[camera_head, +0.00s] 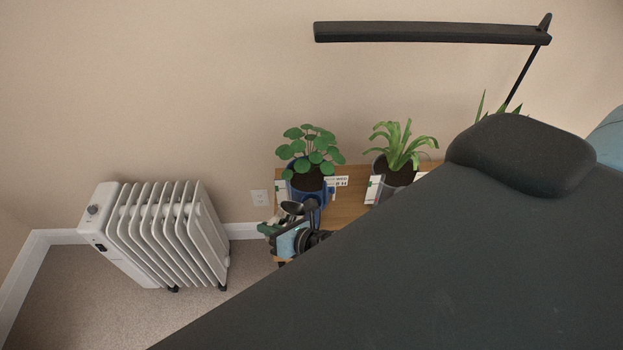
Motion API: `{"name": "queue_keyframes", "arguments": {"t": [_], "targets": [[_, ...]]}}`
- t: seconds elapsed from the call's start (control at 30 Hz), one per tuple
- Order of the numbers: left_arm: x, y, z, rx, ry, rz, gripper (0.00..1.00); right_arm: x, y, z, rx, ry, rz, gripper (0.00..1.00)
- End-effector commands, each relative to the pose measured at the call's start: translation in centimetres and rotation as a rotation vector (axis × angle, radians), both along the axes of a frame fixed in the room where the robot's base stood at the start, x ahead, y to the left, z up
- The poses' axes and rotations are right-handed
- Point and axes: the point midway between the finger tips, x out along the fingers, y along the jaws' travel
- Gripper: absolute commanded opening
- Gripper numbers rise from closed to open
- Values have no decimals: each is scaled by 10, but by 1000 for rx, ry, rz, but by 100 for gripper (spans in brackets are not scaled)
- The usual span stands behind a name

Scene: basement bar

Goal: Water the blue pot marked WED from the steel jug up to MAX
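A blue pot (320,195) with dark soil and a round-leaved green plant stands at the left end of a wooden surface. White labels stand beside it, too small to read; I cannot make out WED or a MAX mark. What appears to be my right gripper (301,208), with dark rounded ends and light blue and black parts behind them, is just in front of the pot. It overlaps the pot's lower part in the picture. I cannot tell whether it touches the pot, is open or holds anything. The steel jug and my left gripper do not show.
A second, grey pot (393,172) with a strap-leaved plant stands to the right on the wooden surface (347,205). A black lamp bar (430,33) hangs above. A white radiator (160,235) stands on carpet at left. A large dark shape close to the camera hides the lower right.

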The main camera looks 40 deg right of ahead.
Motion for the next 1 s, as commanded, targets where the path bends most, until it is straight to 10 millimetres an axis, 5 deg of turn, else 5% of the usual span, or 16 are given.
{"name": "queue_keyframes", "arguments": {"t": [0.4, 1.0], "targets": [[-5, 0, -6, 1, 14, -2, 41, 6, -23, 30, 236, 52, 2, 0], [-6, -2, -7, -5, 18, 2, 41, 9, -35, 50, 405, 91, 1, 0]]}}
